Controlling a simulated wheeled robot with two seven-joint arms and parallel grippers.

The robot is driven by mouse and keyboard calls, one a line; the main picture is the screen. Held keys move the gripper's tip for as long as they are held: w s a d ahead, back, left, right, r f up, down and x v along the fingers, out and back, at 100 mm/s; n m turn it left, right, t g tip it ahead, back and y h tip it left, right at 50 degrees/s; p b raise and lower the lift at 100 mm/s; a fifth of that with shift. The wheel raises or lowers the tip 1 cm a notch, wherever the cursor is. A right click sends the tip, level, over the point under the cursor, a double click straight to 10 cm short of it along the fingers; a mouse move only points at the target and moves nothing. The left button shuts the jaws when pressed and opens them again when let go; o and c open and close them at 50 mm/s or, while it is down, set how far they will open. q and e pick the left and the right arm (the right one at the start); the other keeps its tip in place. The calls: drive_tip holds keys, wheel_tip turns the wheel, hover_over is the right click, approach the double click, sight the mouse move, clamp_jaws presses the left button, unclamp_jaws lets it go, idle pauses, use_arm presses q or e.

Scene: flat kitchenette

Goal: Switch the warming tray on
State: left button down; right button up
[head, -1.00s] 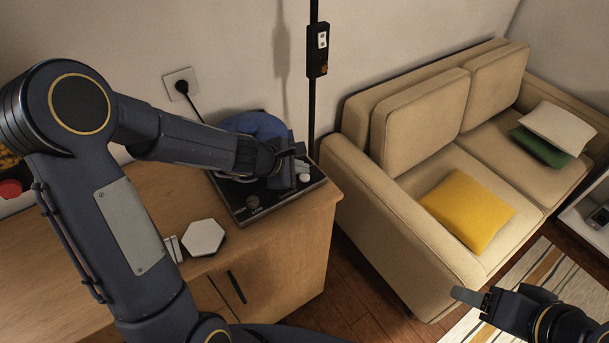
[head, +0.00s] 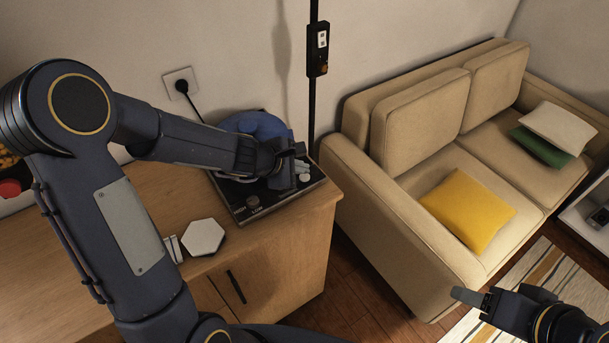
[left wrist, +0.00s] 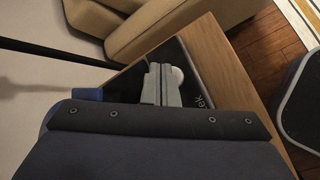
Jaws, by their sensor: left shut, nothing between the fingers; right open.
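The warming tray (head: 240,211) is a dark, flat appliance with a lighter edge near the right end of the wooden counter. A blue rounded thing (head: 256,124) stands on its far part. A small knob (head: 253,202) shows on its front strip, and a pale round knob (left wrist: 177,76) shows beside my fingers in the left wrist view. My left gripper (head: 303,168) is shut and empty, low over the tray's right part; it also shows in the left wrist view (left wrist: 160,70). I cannot tell whether it touches a knob. My right gripper (head: 470,297) is open and empty, over the floor.
A white hexagonal thing (head: 203,237) lies on the counter (head: 270,242) left of the tray. A wall socket (head: 181,84) with a black cable is behind. A black pole (head: 313,100) stands behind the tray. A beige sofa (head: 375,230) is close on the right.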

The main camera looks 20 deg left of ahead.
sight(301, 178)
use_arm(q)
drive_tip(key=shift+f+b, duration=0.3)
drive_tip(key=shift+f, duration=0.05)
drive_tip(key=shift+f+b, duration=0.3)
idle(0.4)
drive_tip(key=shift+r, duration=0.15)
drive_tip(key=shift+r+p, duration=0.65)
drive_tip(key=shift+p, duration=0.05)
wheel_tip(301, 178, up, 6)
drive_tip(key=p, duration=0.5)
drive_tip(key=shift+p, duration=0.4)
